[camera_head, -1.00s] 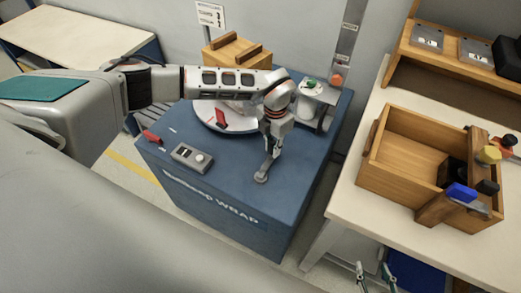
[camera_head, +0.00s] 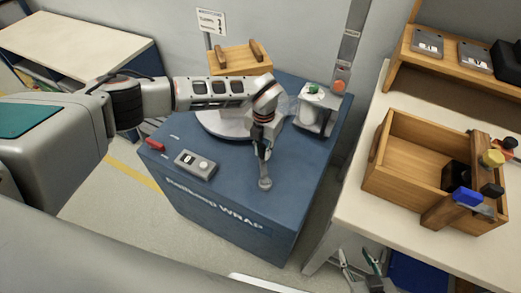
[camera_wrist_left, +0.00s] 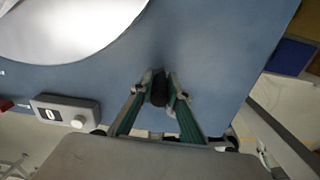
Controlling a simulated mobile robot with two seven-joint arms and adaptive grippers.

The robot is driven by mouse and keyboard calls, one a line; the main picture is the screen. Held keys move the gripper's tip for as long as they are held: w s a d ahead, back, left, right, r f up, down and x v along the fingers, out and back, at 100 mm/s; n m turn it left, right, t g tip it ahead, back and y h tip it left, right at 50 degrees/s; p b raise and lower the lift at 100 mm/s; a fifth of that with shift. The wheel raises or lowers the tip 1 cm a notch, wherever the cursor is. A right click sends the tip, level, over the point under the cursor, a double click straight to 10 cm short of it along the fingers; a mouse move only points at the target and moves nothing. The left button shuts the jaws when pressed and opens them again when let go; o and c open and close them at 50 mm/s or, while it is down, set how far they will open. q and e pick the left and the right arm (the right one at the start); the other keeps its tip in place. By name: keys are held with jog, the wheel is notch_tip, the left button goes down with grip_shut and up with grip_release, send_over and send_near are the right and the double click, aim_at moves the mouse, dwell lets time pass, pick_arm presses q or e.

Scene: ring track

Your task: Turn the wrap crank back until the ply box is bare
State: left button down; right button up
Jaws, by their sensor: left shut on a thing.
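The ply box (camera_head: 236,62), pale wood with two darker bars on top, stands on the round white turntable (camera_head: 212,124) of the blue wrap machine. My left arm hides its lower part, so I cannot tell how much film is on it. The wrap crank (camera_head: 265,182) is a grey arm on the machine's top, near its front right. My left gripper (camera_head: 263,152) is shut on the crank's dark handle, which shows between the fingers in the left wrist view (camera_wrist_left: 159,90). My right gripper (camera_head: 357,268) is open and empty at the bottom edge, below the bench.
A grey control box with a white knob (camera_head: 196,165) and a red handle (camera_head: 155,146) lie at the machine's left. A film post (camera_head: 345,65) stands behind right. A pale bench (camera_head: 350,215) at right holds an open wooden crate (camera_head: 400,188).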

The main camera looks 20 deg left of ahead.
pick_arm(q)
jog(key=shift+w+d+r, duration=0.15)
jog(key=shift+d+r, duration=0.05)
jog(key=c, duration=1.9)
grip_release()
jog(key=shift+a, duration=0.1)
jog(key=r, duration=1.2)
jog(key=shift+s, duration=0.2)
jog(key=shift+f, duration=0.15)
